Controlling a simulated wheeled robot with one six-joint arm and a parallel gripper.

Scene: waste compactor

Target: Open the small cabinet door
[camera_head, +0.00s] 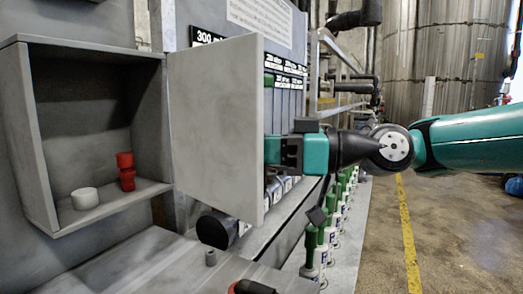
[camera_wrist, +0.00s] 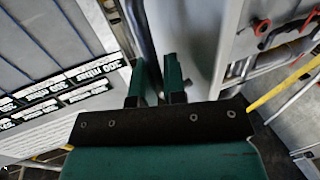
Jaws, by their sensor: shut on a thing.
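The small cabinet (camera_head: 40,140) is a grey box on the wall at the left of the head view. Its grey door (camera_head: 215,130) stands swung wide open, showing the inside. My teal and black gripper (camera_head: 272,150) is at the door's free edge, on the outer side, shut on the door. Its fingertips are partly hidden behind the panel, and no handle is visible. In the wrist view, the two dark green fingers of my gripper (camera_wrist: 158,78) are close together beside a light grey panel, which seems to be the door (camera_wrist: 192,40).
Inside the cabinet are a red fitting (camera_head: 126,170) and a white round cap (camera_head: 85,198). Below is a grey ledge (camera_head: 135,265). Several green-topped bottles (camera_head: 312,245) line the machine's base. Open floor with a yellow line (camera_head: 410,240) lies at the right.

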